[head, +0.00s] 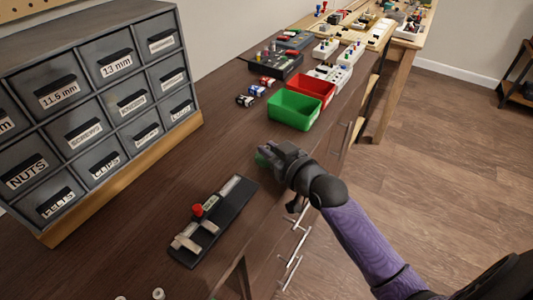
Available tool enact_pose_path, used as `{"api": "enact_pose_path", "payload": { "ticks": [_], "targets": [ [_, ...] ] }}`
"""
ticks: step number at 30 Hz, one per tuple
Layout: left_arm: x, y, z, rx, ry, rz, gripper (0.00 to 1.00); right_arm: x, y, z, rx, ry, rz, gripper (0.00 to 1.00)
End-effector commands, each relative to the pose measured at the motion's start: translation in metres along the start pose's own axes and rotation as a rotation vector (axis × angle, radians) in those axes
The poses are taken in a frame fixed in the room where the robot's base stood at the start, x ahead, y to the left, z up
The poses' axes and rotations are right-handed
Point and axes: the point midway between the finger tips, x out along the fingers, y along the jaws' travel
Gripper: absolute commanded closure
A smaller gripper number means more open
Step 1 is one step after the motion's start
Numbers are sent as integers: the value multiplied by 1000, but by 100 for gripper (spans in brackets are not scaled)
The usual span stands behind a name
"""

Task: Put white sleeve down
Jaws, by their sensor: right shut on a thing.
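My right gripper (272,157) is low over the dark brown worktop, near its front edge. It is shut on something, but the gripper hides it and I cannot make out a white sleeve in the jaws. A dull green patch shows at the fingertips. Two small white ring-like pieces (158,294) lie at the bottom edge of the view, one partly cut off; I cannot tell whether either is a sleeve. My left gripper is not in view.
A black fixture (228,215) with a red knob (197,210) lies left of my gripper. A green bin (294,111) and a red bin (309,86) stand beyond it. A grey drawer cabinet (110,100) fills the left. Bare worktop lies between cabinet and gripper.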

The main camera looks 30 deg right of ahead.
Motion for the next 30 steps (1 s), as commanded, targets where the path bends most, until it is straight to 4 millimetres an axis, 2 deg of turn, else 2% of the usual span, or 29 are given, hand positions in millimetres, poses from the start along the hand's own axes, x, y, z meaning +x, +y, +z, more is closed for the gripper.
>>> {"api": "enact_pose_path", "payload": {
  "ticks": [1,3,14,15,19,27,30],
  "targets": [
    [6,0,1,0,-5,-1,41,9,0,2,0,1,0,100],
    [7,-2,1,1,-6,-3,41,14,0,10,-1,-4,0,100],
    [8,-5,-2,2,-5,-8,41,15,0,13,-2,-1,1,100],
    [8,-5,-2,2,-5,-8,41,15,0,12,-2,-1,1,75],
    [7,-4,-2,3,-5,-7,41,14,0,12,-2,0,1,47],
    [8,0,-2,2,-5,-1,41,14,0,12,-1,0,1,46],
    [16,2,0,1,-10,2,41,15,0,16,0,-1,0,46]
  ]
}}
